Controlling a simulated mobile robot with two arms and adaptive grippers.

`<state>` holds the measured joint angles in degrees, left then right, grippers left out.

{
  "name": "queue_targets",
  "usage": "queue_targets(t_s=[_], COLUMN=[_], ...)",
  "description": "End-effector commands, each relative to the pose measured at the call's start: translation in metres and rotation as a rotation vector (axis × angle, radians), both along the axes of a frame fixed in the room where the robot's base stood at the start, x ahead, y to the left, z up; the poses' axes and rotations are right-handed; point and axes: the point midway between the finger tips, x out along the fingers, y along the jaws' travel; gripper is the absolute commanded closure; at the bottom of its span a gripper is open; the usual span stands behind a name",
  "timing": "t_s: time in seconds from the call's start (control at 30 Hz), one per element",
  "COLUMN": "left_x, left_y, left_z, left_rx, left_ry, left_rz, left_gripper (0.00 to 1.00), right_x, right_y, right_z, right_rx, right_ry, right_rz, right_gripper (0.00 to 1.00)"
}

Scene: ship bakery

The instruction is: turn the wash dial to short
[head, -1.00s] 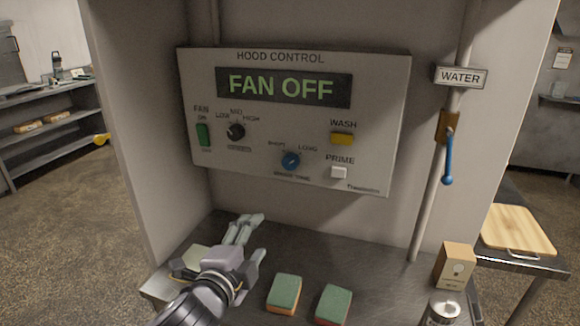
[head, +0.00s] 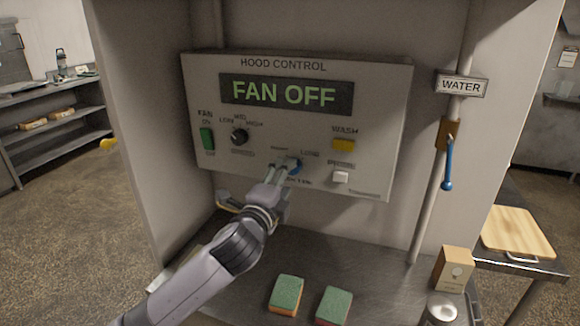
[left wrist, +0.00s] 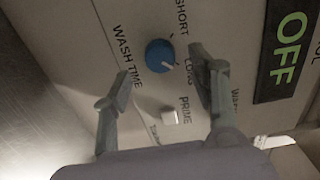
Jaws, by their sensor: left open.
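The blue wash dial (head: 295,165) sits low on the hood control panel (head: 225,165), partly hidden by my left gripper in the head view. In the left wrist view the dial (left wrist: 160,55) shows whole, with its pale mark toward the LONG label (left wrist: 190,73). The SHORT label (left wrist: 181,17) is at the top there. My left gripper (head: 283,167) is open at the panel. In the left wrist view its fingers (left wrist: 160,66) stand on either side of the dial; I cannot tell whether they touch it. My right gripper is not in view.
The white prime button (head: 340,177) and yellow wash button (head: 343,145) are right of the dial. The black fan knob (head: 239,136) is up left. Two sponges (head: 287,292) (head: 333,305) lie on the counter below. A blue-handled water valve (head: 448,168) hangs at the right.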

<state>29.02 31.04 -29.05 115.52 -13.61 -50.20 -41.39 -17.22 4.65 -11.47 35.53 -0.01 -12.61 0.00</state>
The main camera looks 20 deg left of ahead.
Motion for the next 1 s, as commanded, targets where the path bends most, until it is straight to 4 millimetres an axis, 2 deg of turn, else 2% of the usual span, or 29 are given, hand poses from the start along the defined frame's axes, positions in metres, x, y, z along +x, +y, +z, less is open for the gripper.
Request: queue_targets(t_s=[0.1,0.3,0.67,1.0], left_x=[0.020,0.039,0.045,0.044], left_y=[-0.001,-0.002,-0.002,-0.002], left_z=[0.002,0.001,0.000,0.000], left_rx=[-0.001,0.000,0.000,0.000], left_ry=[0.001,0.000,0.000,0.000], left_rz=[0.000,0.000,-0.001,-0.001], left_gripper=[0.46,0.46,0.46,0.67], right_x=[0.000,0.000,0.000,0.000], right_y=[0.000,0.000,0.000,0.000], right_z=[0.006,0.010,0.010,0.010], right_rx=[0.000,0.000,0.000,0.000], right_ry=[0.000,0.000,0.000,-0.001], right_rz=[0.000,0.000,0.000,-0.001], right_gripper=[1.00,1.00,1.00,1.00])
